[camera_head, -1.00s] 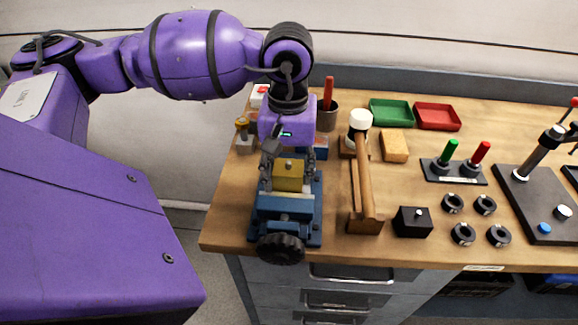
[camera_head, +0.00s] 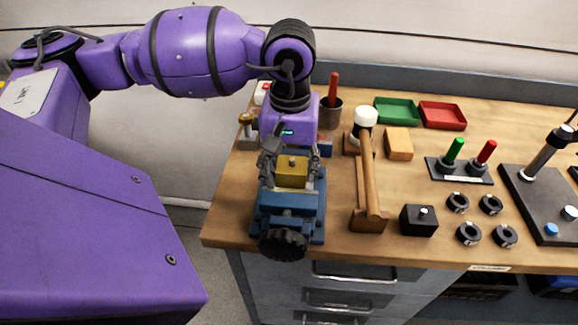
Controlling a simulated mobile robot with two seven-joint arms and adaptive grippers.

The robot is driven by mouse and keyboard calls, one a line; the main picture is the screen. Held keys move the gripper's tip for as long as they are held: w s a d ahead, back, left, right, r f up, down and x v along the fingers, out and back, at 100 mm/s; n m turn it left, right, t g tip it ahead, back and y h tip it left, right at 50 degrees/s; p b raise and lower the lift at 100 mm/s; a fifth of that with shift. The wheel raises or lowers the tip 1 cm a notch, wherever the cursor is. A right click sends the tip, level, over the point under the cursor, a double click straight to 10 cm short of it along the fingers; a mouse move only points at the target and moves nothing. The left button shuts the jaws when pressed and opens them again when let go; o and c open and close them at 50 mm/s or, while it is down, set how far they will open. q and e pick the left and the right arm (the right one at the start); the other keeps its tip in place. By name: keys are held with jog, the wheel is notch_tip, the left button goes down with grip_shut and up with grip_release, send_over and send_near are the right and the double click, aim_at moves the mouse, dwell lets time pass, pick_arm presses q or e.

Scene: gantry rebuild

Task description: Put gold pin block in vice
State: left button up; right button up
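The gold pin block (camera_head: 293,173), with a small pin on top, sits upright between the jaws of the blue vice (camera_head: 287,203). The vice stands at the left front of the bench, its black handwheel (camera_head: 282,244) facing the front edge. My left gripper (camera_head: 292,178) points down over the block from behind. Its fingers are spread, one on each side of the block, and appear apart from its sides. The block's underside is hidden by the front jaw. My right gripper is not in view.
A white-headed hammer (camera_head: 367,165) lies on a wooden rest right of the vice, with a black pin block (camera_head: 418,221) beside it. A cup (camera_head: 330,110) with a red-handled tool stands behind. Several black rings and a tool stand (camera_head: 459,170) are further right.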

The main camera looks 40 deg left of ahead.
pick_arm(q)
jog(key=o, duration=0.5)
jog(key=shift+d+f+g, duration=0.25)
jog(key=shift+f+g, duration=0.05)
jog(key=shift+f, duration=0.75)
jog(key=shift+o, duration=0.2)
jog(key=shift+w, duration=0.15)
jog(key=shift+r, duration=0.3)
jog(key=shift+r, duration=0.1)
jog(key=shift+a+r, duration=0.1)
jog(key=shift+r, duration=0.2)
notch_tip(320, 180, up, 7)
jog(key=shift+r, duration=0.15)
